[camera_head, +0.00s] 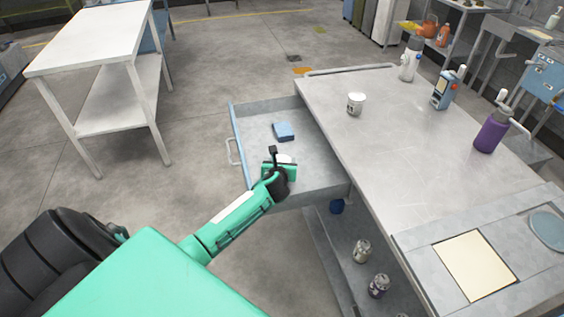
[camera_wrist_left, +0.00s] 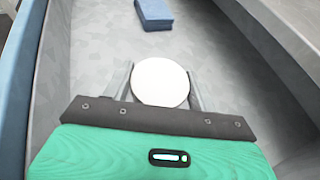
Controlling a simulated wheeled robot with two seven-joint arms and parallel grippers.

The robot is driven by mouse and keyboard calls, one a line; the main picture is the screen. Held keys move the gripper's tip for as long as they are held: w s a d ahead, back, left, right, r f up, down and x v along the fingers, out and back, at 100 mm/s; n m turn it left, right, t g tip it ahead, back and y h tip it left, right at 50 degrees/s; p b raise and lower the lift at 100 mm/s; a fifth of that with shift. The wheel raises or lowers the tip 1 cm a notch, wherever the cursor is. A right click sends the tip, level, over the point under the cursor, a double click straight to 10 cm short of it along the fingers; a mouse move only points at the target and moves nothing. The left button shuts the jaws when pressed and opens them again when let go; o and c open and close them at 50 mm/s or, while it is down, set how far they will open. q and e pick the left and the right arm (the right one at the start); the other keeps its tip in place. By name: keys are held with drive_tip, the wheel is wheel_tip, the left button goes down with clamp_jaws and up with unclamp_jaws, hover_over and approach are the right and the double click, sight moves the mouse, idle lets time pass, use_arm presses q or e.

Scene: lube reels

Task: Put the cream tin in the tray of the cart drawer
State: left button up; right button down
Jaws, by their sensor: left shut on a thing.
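The cream tin shows in the left wrist view as a round white lid (camera_wrist_left: 160,82) between the fingers of my left gripper (camera_wrist_left: 161,88). In the head view only a bit of its white top (camera_head: 285,158) shows past my left gripper (camera_head: 280,166), which is shut on it. Gripper and tin are over the inside of the open cart drawer (camera_head: 312,157). I cannot tell if the tin touches the drawer's grey tray floor (camera_wrist_left: 105,60). My right gripper is not in view.
A blue block (camera_head: 283,131) lies in the drawer beyond the tin. The cart top (camera_head: 400,150) carries a white tin (camera_head: 356,103), a purple bottle (camera_head: 490,134) and other containers. Jars (camera_head: 361,251) stand on the shelf below. Drawer floor around the block is bare.

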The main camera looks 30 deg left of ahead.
use_arm(q)
drive_tip(key=o, duration=1.1)
drive_tip(key=shift+r, duration=0.1)
drive_tip(key=v, duration=1.2)
drive_tip(key=shift+d, duration=0.1)
